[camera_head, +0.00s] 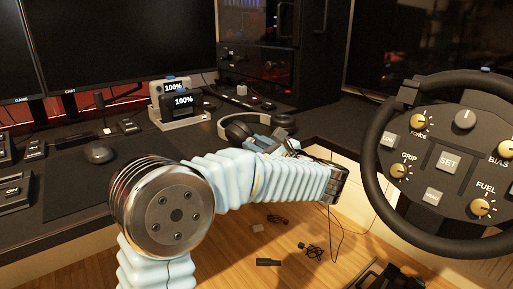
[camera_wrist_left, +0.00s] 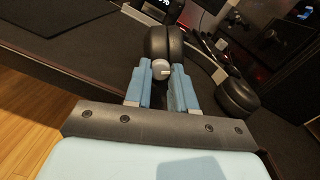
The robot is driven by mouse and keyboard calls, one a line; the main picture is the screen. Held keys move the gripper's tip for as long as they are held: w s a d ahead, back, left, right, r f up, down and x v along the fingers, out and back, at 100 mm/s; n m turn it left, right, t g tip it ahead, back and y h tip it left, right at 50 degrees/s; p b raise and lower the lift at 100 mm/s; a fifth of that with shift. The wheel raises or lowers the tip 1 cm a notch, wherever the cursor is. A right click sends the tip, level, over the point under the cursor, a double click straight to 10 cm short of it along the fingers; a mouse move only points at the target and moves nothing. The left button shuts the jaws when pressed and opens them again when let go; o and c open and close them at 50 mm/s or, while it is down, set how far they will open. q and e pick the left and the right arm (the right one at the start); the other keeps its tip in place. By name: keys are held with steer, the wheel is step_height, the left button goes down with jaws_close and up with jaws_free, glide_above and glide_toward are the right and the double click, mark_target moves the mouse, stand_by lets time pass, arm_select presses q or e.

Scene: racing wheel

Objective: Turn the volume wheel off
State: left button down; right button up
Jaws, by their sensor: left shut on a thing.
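The volume wheel appears to be a small round grey knob with a pale mark (camera_wrist_left: 160,69), between my left fingertips in the left wrist view. It sits against a black headphone ear cup (camera_wrist_left: 157,42). My left gripper (camera_wrist_left: 161,80) is shut on this knob, with a blue finger on each side of it. In the head view my left gripper (camera_head: 270,140) reaches back over the desk beside the black headphones (camera_head: 238,129), and the knob cannot be made out there. My right gripper is not in view.
A small device (camera_head: 183,107) with screens reading "100%" stands behind the headphones. A large racing wheel (camera_head: 374,150) with several knobs fills the right. The black desk (camera_head: 75,180) holds a mouse (camera_head: 98,152). Monitors and a PC case (camera_head: 262,45) stand behind. Cables lie on the wooden floor.

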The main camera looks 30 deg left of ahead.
arm_select(q)
steer(key=shift+w+n+b, duration=0.1)
steer(key=shift+n+b, duration=3.3)
steer(key=shift+n, duration=2.9)
steer(key=c, duration=0.9)
jaws_free()
steer(key=shift+d, duration=0.1)
